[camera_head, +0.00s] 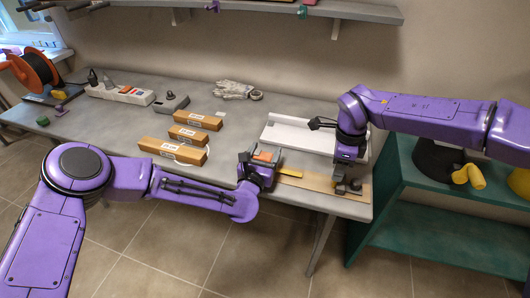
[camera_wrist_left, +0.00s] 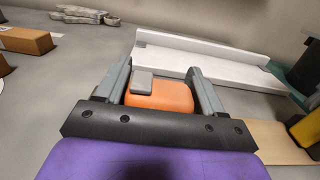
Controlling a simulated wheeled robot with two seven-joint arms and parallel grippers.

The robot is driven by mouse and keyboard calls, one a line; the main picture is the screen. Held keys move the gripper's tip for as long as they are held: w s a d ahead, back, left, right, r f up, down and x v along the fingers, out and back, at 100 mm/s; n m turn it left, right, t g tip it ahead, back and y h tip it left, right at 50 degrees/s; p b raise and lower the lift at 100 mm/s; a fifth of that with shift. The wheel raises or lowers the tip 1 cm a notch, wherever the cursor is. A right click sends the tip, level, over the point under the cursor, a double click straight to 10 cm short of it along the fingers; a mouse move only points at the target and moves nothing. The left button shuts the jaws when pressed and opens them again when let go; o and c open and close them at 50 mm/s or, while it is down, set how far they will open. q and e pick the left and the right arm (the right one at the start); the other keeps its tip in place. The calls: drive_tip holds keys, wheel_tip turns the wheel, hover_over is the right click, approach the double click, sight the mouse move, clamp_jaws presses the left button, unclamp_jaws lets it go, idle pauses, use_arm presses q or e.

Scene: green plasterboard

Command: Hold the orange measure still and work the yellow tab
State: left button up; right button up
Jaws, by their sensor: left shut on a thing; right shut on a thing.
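The orange measure (camera_head: 263,156) is at the front of the grey table, between the fingers of my left gripper (camera_head: 265,155). In the left wrist view the measure (camera_wrist_left: 158,96) sits between both fingers, its grey button on top. A short yellow strip (camera_head: 290,173) shows just right of my left gripper, over the board. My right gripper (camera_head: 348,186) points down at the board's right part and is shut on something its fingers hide. In the left wrist view a yellow patch (camera_wrist_left: 306,132) shows against dark parts at the right edge; I cannot tell whether it is the tab.
A thin wooden board (camera_head: 318,182) lies along the front edge. A white angled tray (camera_head: 300,137) stands behind it. Several brown boxes (camera_head: 173,151) lie to the left, and a grey glove (camera_head: 236,90) at the back. A green shelf (camera_head: 425,220) stands right of the table.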

drive_tip(key=o, duration=1)
drive_tip(key=shift+o, duration=0.2)
use_arm(q)
drive_tip(key=o, duration=1.3)
use_arm(e)
wheel_tip(320, 180, up, 12)
use_arm(q)
drive_tip(key=v, duration=1.2)
drive_tip(key=shift+s, duration=0.1)
use_arm(e)
drive_tip(key=shift+f, duration=0.1)
